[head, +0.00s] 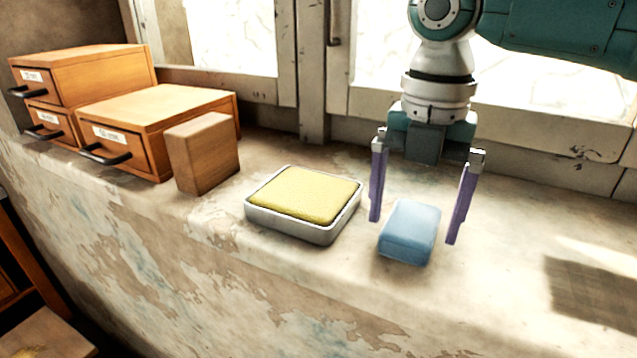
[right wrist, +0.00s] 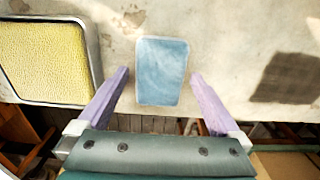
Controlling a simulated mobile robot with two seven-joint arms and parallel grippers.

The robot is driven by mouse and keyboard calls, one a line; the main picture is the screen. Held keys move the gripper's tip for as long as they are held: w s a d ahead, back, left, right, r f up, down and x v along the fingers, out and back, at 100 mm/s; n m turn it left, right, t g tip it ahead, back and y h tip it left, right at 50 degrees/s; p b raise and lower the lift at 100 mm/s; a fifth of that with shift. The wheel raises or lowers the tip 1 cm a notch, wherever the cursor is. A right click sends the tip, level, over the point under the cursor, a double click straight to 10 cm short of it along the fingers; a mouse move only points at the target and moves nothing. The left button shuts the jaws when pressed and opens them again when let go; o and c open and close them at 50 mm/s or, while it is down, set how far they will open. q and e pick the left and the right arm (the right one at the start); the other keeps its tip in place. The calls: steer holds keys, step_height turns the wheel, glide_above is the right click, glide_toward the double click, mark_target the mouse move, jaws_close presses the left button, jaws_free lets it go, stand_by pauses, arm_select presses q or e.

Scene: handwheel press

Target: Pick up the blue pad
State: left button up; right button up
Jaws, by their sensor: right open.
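The blue pad (head: 409,232) is a small rounded block lying on the worn stone ledge, right of the tray. My right gripper (head: 413,231) is open and points down, with one purple finger on each side of the pad. In the right wrist view the pad (right wrist: 162,71) shows between and beyond the fingertips of the gripper (right wrist: 160,76), with a gap on both sides. I cannot tell how far down the fingers reach. My left gripper is not in view.
A metal tray (head: 291,227) holding a yellow pad (head: 306,194) stands close left of the right gripper. A wooden block (head: 203,153) and wooden drawer boxes (head: 160,112) stand farther left. Windows rise behind the ledge (head: 500,290), which is clear at the right.

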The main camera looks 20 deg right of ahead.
steer(key=shift+f, duration=0.6)
steer(key=c, duration=1.3)
steer(key=shift+r, duration=0.1)
step_height(320, 180, up, 14)
steer(key=r+b, duration=0.1)
steer(key=b, duration=0.1)
step_height(320, 180, up, 5)
steer(key=p, duration=0.2)
glide_above(412, 218)
steer(key=shift+s, duration=0.1)
steer(key=shift+f, duration=0.1)
